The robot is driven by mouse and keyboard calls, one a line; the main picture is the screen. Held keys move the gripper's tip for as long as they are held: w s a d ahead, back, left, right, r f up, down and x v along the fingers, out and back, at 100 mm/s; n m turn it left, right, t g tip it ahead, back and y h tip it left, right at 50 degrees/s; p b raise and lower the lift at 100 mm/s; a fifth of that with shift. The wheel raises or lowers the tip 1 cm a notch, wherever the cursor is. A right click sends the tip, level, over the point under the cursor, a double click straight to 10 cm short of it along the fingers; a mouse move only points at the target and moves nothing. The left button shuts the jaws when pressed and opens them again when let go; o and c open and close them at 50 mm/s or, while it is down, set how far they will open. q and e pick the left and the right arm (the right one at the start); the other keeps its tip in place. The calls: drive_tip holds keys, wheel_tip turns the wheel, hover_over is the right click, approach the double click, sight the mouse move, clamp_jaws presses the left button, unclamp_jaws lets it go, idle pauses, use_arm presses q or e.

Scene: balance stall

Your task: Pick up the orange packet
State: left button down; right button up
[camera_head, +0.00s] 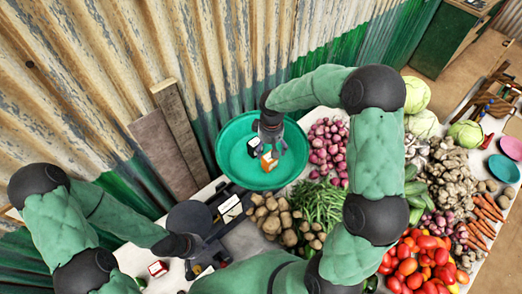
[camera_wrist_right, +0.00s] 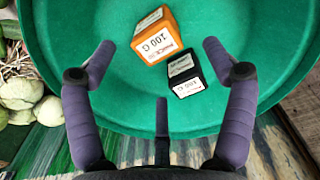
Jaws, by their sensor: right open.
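The orange packet (camera_wrist_right: 155,35), with a white label reading 100 G, lies in the green bowl; in the head view it shows as a small orange patch (camera_head: 268,162). A black packet (camera_wrist_right: 184,73) with a similar label lies right beside it. My right gripper (camera_wrist_right: 160,62) is open above the bowl, its fingers spread around the two packets with nothing visible between them in its grasp. In the head view the right gripper (camera_head: 273,148) partly covers the packets. My left gripper (camera_head: 207,252) is low at the left by the dark scale; its fingers are unclear.
The green bowl (camera_head: 233,172) has a raised rim around the packets. A dark scale (camera_head: 229,208) stands left of the potatoes (camera_head: 275,218). Red onions (camera_head: 327,145), green beans (camera_head: 318,203) and tomatoes (camera_head: 415,262) crowd the table. A corrugated wall (camera_head: 130,60) rises behind.

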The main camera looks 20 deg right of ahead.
sight(269, 157)
drive_tip(key=shift+w+f, duration=0.3)
drive_tip(key=f, duration=0.4)
drive_tip(key=shift+s, duration=0.35)
drive_tip(key=shift+w+d+f, duration=0.1)
drive_tip(key=shift+w+f, duration=0.1)
drive_tip(key=shift+f, duration=0.35)
wheel_tip(269, 157, down, 4)
drive_tip(key=shift+d+r+p, duration=0.1)
drive_tip(key=shift+d+p, duration=0.05)
drive_tip(key=shift+p, duration=0.55)
drive_tip(key=shift+w+f, duration=0.1)
drive_tip(key=shift+f, duration=0.4)
drive_tip(key=shift+c, duration=1.2)
drive_tip(key=c, duration=1.2)
